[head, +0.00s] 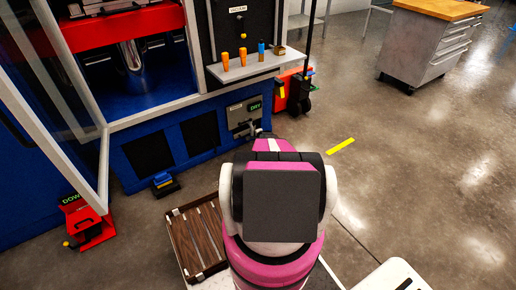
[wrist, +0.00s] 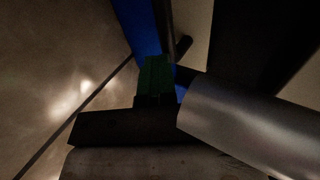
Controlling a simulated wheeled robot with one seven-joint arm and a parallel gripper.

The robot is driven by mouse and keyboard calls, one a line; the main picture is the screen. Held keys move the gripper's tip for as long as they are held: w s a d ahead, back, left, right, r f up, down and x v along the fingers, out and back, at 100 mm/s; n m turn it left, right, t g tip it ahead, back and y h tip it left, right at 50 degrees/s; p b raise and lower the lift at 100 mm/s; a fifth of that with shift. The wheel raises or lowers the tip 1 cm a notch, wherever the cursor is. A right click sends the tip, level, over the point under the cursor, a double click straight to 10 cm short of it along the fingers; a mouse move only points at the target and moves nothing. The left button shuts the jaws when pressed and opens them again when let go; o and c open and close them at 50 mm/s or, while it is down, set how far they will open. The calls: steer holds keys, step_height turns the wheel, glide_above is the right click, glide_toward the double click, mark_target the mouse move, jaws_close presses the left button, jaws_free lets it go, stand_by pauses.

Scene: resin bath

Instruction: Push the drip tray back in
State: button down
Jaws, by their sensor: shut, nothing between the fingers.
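A grey panel (head: 238,113) with a small label and a green-lettered DRY display is set low in the blue machine front. It may be the drip tray's front, but I cannot tell how far out it stands. My arm hides the area just below and in front of it.
A shelf (head: 245,67) with orange and blue containers juts out above the panel. An open framed door (head: 60,90) and a red pedal (head: 90,225) are at left. A slatted brown tray (head: 198,238) lies beside my arm.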

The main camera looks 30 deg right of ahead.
steer(key=shift+w+d, duration=0.1)
steer(key=shift+w, duration=0.95)
steer(key=s+r, duration=0.3)
steer(key=s, duration=0.6)
steer(key=shift+d, duration=0.2)
